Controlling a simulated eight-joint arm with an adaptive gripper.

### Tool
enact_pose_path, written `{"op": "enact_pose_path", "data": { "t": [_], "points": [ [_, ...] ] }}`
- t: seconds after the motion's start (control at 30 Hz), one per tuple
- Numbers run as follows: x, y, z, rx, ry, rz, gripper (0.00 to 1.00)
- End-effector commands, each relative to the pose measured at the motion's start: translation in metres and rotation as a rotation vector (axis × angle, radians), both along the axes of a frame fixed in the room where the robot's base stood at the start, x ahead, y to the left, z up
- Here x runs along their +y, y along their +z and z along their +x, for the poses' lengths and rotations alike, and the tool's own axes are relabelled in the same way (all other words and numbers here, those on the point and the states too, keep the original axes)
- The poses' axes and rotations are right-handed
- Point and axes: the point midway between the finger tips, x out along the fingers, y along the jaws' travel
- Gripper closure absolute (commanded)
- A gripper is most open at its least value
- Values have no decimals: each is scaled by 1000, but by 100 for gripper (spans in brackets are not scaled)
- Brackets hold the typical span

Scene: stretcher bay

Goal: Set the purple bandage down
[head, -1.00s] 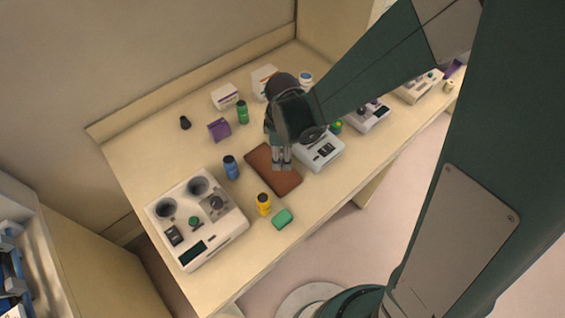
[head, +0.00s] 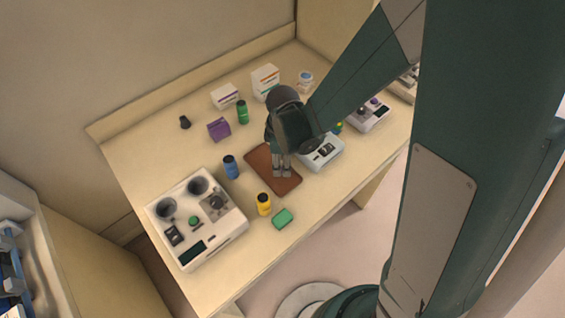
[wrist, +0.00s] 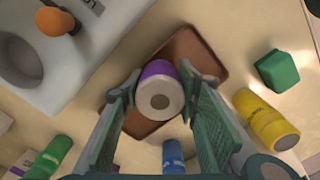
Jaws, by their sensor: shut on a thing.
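My gripper (head: 283,173) is over the flat brown tray (head: 260,158) near the table's front edge. In the wrist view, my gripper (wrist: 160,80) is shut on the purple bandage (wrist: 157,92), a roll with a pale end face and a purple side. One finger lies on each side of it. Behind the roll, the brown tray (wrist: 203,52) shows. I cannot tell whether the roll touches the tray. In the head view the roll is hidden by my gripper.
A blue bottle (head: 231,167), a yellow bottle (head: 264,204) and a green block (head: 283,218) stand near the tray. A pale device (head: 322,152) is close on its right, a larger one (head: 222,236) at the left. A purple box (head: 219,129) and green bottle (head: 242,112) are behind.

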Motion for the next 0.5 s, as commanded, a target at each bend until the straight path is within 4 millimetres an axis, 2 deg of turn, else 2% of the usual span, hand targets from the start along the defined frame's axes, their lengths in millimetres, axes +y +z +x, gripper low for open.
{"op": "enact_pose_path", "data": {
  "t": [0.5],
  "points": [
    [0,-11,0,0,0,0,80]
  ]
}}
